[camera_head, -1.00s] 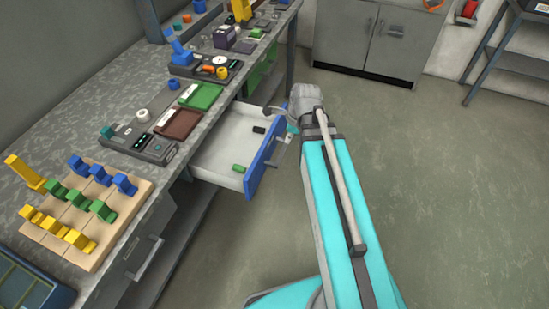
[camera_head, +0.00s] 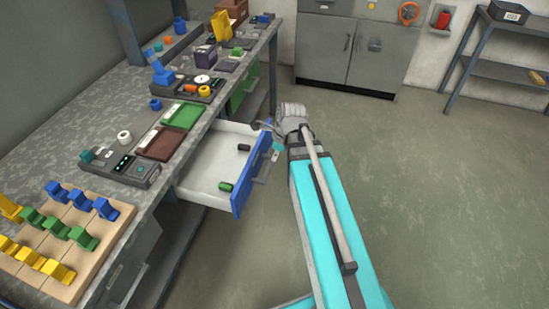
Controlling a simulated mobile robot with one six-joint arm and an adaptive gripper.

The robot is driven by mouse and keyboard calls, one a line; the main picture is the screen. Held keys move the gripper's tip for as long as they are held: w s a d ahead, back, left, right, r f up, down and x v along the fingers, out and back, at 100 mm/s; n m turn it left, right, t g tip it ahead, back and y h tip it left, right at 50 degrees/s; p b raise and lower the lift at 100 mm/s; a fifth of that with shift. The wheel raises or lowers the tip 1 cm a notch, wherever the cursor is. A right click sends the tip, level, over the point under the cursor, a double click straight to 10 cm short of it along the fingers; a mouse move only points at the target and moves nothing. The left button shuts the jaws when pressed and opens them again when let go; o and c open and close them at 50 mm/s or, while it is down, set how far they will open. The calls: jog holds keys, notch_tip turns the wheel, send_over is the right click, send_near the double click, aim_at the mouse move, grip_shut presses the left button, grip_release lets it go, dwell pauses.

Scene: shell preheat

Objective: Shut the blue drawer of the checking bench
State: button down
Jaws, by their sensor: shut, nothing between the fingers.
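The blue drawer (camera_head: 252,175) stands pulled out from the front of the checking bench (camera_head: 60,125). Its blue front faces right, and its pale tray is open to view. A green piece (camera_head: 226,186) and a dark piece (camera_head: 244,147) lie inside. My gripper (camera_head: 268,136) is at the far end of the drawer front, on its outer side. It is shut with nothing in it. It is small and partly hidden by my wrist, so I cannot tell whether it touches the drawer front or its grey handle.
The bench top holds a wooden rack (camera_head: 70,250) of coloured blocks, a green tray (camera_head: 183,115), a brown tray (camera_head: 160,143) and several devices. A grey cabinet (camera_head: 350,50) stands at the back wall, with a shelf (camera_head: 500,68) at right. The floor right of the drawer is clear.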

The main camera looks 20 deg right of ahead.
aim_at(267, 175)
jog(key=shift+b+x, duration=4.55)
jog(key=shift+x, duration=0.3)
jog(key=shift+w+a+r, duration=0.1)
jog(key=shift+w+a, duration=0.5)
jog(key=shift+a, duration=0.2)
jog(key=shift+w+a+r, duration=0.1)
jog(key=shift+w+a, duration=0.5)
jog(key=shift+a, duration=0.2)
jog(key=shift+w, duration=0.15)
